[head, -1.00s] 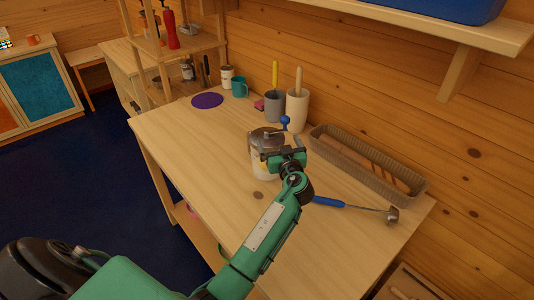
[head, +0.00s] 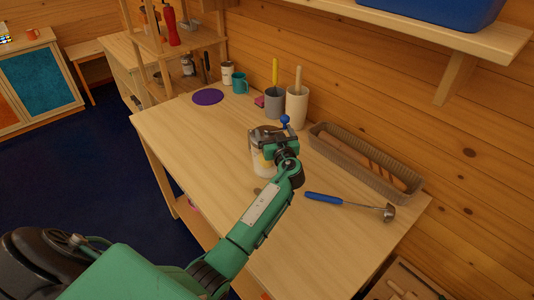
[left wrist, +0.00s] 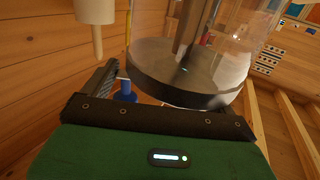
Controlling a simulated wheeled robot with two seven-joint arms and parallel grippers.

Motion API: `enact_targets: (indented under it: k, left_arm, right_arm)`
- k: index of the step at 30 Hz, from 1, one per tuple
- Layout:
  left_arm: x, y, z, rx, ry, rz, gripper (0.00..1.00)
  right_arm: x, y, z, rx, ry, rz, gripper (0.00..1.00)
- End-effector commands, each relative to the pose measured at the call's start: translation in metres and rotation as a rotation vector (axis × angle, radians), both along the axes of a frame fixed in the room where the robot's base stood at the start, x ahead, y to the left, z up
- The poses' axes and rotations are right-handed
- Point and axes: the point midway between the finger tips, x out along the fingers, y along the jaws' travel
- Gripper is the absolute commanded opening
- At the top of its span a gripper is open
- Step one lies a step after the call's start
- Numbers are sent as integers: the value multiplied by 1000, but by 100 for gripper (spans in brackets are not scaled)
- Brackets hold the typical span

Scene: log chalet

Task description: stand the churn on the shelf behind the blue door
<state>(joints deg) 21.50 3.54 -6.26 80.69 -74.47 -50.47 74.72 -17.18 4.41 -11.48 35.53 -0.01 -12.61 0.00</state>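The churn (head: 262,158) is a clear jar with a grey lid and a crank with a blue knob. It stands upright on the workbench. In the left wrist view its lid (left wrist: 185,75) fills the middle, with the blue knob (left wrist: 126,92) beside one dark finger. My left gripper (head: 278,147) is at the churn's upper part, on its near right side. It looks open, with a gap between the visible finger and the lid; the other finger is not clear. The blue door (head: 45,80) is on the low cabinet at far left and looks closed; its shelf is hidden. My right gripper is not in view.
On the workbench (head: 205,150), a grey cup (head: 274,104) and cream cup (head: 297,108) stand behind the churn. A basket (head: 330,148) and a ladle (head: 345,202) lie to the right. A teal mug (head: 240,84) and purple disc (head: 207,97) are farther back. Dark floor (head: 85,170) is clear.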

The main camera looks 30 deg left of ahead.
Motion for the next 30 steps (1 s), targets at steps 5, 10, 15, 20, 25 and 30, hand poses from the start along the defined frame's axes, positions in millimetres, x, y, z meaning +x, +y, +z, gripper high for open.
enact_targets:
  k: [5,10,15,20,25,30]
  left_arm:
    - [0,0,0,-1,1,0,20]
    - [0,0,3,2,-5,-1,19]
    - [0,0,5,1,-5,0,19]
    - [1,0,15,1,-8,0,19]
    - [1,-1,38,-1,-11,-1,19]
    - [1,-1,77,-1,-13,-1,19]
  right_arm:
    - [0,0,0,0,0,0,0]
    - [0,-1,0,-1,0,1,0]
    - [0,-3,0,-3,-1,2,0]
    - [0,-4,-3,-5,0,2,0]
    - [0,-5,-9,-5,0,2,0]
    - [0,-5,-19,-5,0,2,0]
